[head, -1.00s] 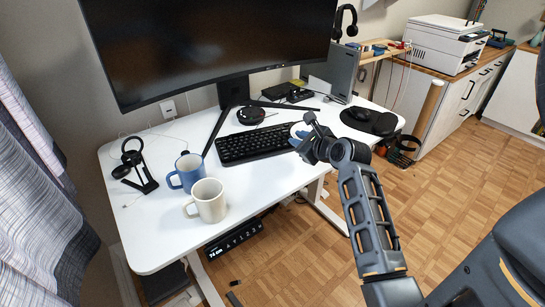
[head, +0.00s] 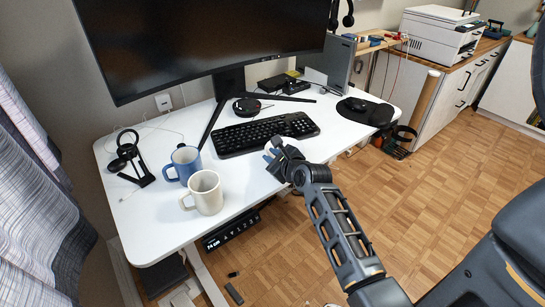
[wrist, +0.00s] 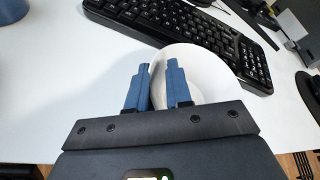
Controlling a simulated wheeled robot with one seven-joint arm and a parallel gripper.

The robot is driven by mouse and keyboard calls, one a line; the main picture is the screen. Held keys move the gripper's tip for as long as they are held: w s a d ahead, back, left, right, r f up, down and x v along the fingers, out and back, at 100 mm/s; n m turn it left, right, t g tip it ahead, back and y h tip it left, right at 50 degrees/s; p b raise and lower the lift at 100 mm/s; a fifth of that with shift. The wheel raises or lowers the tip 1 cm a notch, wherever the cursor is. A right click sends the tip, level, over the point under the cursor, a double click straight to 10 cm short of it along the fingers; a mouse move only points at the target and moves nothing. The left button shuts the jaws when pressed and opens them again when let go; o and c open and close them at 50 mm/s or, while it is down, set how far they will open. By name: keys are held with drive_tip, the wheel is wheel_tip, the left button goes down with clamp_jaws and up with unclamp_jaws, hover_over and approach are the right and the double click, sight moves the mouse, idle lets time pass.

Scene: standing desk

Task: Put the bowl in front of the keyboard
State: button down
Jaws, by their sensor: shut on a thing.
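The white bowl (wrist: 207,72) shows in the wrist view, with its near wall between the two blue fingers of my gripper (wrist: 158,82). My gripper is shut on that wall. In the head view my gripper (head: 271,150) is at the desk's front edge, just in front of the keyboard (head: 265,133), and the bowl is hidden or too small to make out there. The black keyboard also lies just beyond the bowl in the wrist view (wrist: 190,25). I cannot tell whether the bowl touches the desk.
A blue mug (head: 185,164) and a cream mug (head: 206,193) stand on the white desk (head: 145,235) left of my gripper. A monitor (head: 200,40) stands behind the keyboard. A black mouse mat (head: 372,113) lies to the right. Bare desk lies between the mugs and my gripper.

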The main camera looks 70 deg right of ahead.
drive_tip(key=c, duration=1)
unclamp_jaws()
